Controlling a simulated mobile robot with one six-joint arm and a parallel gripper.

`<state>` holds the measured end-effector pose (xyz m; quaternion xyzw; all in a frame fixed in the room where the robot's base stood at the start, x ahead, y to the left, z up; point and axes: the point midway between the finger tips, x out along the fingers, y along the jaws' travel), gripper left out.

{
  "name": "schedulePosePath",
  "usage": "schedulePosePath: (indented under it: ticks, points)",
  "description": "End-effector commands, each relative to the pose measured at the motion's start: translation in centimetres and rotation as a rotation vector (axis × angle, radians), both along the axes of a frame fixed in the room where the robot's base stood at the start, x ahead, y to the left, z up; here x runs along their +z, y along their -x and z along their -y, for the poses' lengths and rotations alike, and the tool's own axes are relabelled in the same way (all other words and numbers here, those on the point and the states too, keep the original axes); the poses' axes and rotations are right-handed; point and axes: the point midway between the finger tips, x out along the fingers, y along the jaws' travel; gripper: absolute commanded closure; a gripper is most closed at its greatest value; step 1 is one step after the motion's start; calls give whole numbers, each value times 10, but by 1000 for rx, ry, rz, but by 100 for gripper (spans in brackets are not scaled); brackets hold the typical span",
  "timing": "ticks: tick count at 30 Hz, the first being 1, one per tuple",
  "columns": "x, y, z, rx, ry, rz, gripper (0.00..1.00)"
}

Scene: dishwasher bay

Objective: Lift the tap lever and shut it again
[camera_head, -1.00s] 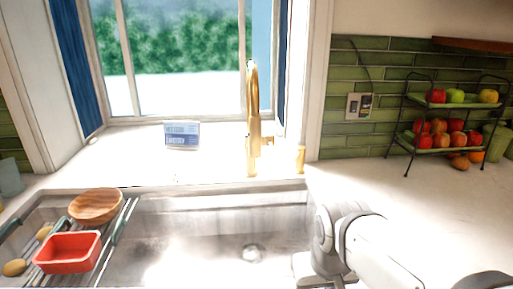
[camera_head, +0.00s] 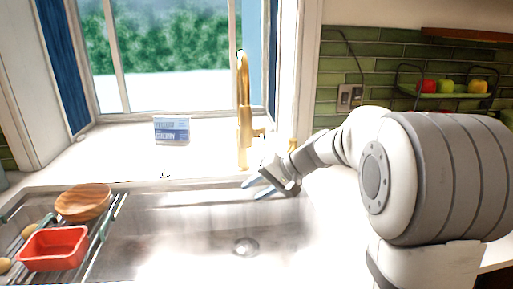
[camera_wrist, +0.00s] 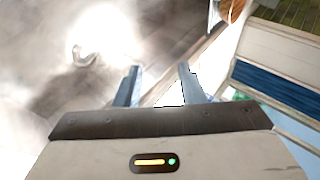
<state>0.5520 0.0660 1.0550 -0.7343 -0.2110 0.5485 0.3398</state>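The gold tap (camera_head: 244,120) stands upright behind the sink in the head view. Its short lever (camera_head: 259,133) sticks out from the right side of the tap body, close to level. My gripper (camera_head: 256,188) is over the back right part of the sink, lower than the lever in the picture and apart from the tap. In the wrist view my gripper (camera_wrist: 160,70) has its two fingers spread with nothing between them. I cannot make out the tap or lever in the wrist view.
The sink (camera_head: 175,205) has a drain (camera_head: 245,247). A rack at left holds a wooden bowl (camera_head: 83,202) and a red tub (camera_head: 53,248). A blue and white box (camera_head: 171,130) stands on the sill. A gold fitting (camera_head: 293,145) is right of the tap.

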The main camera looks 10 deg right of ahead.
Motion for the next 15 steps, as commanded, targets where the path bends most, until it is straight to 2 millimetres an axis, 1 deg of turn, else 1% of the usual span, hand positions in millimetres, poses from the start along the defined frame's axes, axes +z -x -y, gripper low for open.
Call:
schedulePosePath:
  ticks: [1,2,3,5,6,9,12,15]
  points:
    - [-5,-27,6,-22,-64,23,64]
    - [-4,-41,9,-36,-103,43,64]
    - [-4,-60,13,-53,-152,72,64]
    - [-3,-89,23,-82,-225,120,64]
    - [-3,-108,30,-103,-272,153,64]
    - [-3,-150,52,-158,-377,240,64]
    - [-5,-182,76,-208,-459,323,64]
    - [-6,-205,95,-252,-516,390,64]
